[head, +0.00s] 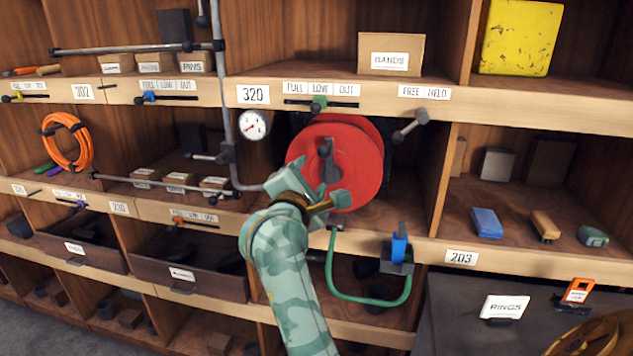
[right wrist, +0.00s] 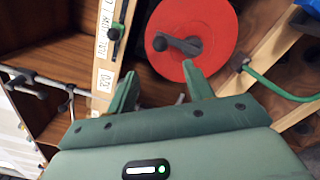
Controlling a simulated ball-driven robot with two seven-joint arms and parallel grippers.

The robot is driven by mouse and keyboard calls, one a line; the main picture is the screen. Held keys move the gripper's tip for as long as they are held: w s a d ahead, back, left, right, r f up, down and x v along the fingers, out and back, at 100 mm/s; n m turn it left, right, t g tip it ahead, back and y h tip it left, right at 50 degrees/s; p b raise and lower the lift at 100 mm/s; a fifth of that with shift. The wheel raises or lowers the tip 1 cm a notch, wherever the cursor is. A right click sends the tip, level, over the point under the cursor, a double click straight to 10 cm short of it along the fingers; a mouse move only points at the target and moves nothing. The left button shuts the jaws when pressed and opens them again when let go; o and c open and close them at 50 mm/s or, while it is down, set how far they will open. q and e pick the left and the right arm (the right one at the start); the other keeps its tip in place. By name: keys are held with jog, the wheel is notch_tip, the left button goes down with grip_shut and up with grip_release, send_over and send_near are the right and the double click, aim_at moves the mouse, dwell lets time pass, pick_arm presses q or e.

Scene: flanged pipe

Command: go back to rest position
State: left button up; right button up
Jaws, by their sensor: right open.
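My right gripper (head: 320,190) is in front of the lower part of a red disc (head: 362,165). Its two green fingers are apart with nothing held between them. In the right wrist view the open fingers (right wrist: 160,82) point toward the lower edge of the red disc (right wrist: 215,35). The disc bears a dark handle (head: 326,155) at its middle. I cannot tell whether a fingertip touches the disc. My left gripper does not show.
Wooden shelves surround the disc. A grey pipe (head: 228,110) with a gauge (head: 253,125) runs left of it. A green hose (head: 372,303) loops below to a blue-topped fitting (head: 399,248). A brass-coloured round thing (head: 600,338) shows at bottom right.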

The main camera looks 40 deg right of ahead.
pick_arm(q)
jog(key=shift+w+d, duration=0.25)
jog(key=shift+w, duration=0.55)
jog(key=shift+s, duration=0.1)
